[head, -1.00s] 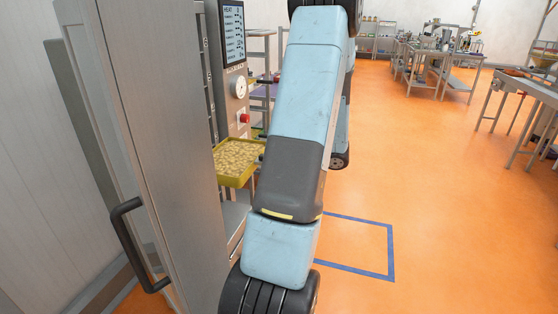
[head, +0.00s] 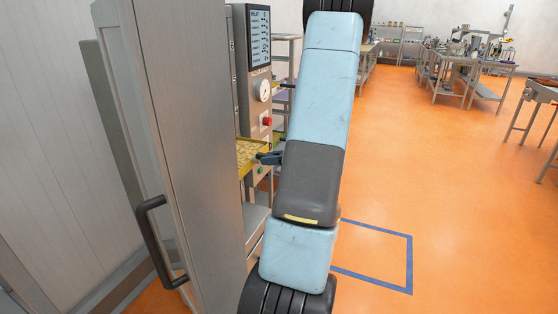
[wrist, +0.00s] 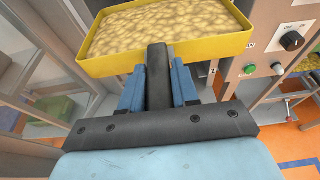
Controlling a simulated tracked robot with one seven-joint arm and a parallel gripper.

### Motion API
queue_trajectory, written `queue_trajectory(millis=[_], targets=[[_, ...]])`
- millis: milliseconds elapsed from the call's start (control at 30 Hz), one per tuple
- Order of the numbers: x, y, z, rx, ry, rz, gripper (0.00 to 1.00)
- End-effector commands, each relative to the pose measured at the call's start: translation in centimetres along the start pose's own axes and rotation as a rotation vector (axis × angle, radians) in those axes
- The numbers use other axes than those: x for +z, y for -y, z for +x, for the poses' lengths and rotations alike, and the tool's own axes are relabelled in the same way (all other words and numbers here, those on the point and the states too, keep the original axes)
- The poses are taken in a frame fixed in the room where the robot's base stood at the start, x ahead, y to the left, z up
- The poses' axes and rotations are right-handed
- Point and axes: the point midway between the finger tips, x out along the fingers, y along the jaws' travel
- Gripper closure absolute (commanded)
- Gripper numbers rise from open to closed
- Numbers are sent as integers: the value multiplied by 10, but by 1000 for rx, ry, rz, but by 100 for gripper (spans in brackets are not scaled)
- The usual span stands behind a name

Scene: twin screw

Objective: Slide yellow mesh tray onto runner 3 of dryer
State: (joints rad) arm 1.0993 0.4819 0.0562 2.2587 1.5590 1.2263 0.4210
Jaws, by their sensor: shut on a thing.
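The yellow mesh tray (wrist: 216,48), filled with pale slices, sits level ahead of my gripper (wrist: 160,62) in the wrist view. My gripper is shut on the tray's near edge. In the head view the tray (head: 251,154) shows only in part, between the dryer door and my gripper (head: 268,158). The dryer (head: 240,60) has a display, a gauge and a red button on its front post. Its inside is mostly hidden in the head view behind the door (head: 195,150), so I cannot tell which runner is level with the tray.
The tall steel door stands open, with a dark handle (head: 150,240) facing me. A knob (wrist: 292,41) and a green button (wrist: 249,69) show on the panel right of the tray. Open orange floor (head: 430,160) lies to the right, with a blue taped outline (head: 411,265).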

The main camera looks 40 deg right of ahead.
Motion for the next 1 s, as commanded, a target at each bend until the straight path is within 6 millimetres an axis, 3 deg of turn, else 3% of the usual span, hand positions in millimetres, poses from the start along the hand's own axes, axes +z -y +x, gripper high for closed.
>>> queue_trajectory(millis=[1000], targets=[[28, 1, 89, 0, 1, -1, 100]])
